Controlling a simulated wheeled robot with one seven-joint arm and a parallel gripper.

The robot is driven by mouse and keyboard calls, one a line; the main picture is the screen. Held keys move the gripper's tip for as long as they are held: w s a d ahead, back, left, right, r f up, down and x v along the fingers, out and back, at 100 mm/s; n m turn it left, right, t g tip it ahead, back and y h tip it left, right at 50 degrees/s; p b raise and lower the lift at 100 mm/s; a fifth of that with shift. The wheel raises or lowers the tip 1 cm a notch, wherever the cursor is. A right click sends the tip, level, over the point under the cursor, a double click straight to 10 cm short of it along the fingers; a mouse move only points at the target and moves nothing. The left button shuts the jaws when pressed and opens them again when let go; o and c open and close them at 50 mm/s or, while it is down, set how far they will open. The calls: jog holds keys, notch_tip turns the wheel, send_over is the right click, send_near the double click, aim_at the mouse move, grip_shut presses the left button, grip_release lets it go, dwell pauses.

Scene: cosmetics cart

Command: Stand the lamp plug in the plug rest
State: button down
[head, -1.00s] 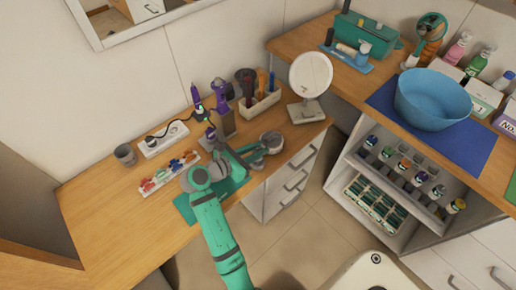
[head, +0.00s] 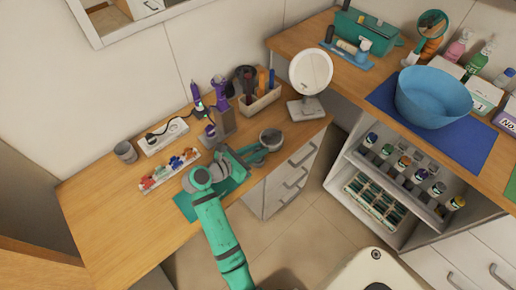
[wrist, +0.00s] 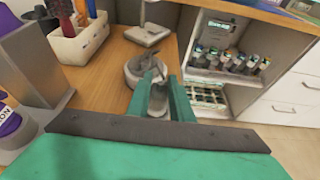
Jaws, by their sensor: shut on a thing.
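My gripper (head: 260,155) is low over the front right of the left counter. In the wrist view its two teal fingers (wrist: 162,92) are closed around a small grey piece (wrist: 160,72), which looks like the lamp plug; the fingers hide much of it. A round grey holder (head: 270,136), which may be the plug rest, stands just beyond the fingertips. It also shows in the wrist view (wrist: 133,72), partly behind the held piece. I cannot tell whether the held piece touches it.
A round white mirror lamp (head: 311,72) stands behind the holder. A beige caddy of tools (head: 260,105) and a grey stand (head: 224,122) with purple devices are to the left. A white power strip (head: 164,135) and a grey cup (head: 125,152) are farther left. The counter's front edge is close.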

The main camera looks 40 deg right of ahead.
jog(key=shift+f, duration=0.55)
jog(key=c, duration=1.5)
grip_release()
jog(key=shift+a, duration=0.1)
jog(key=v, duration=1)
jog(key=shift+a+r, duration=0.15)
jog(key=shift+a, duration=0.1)
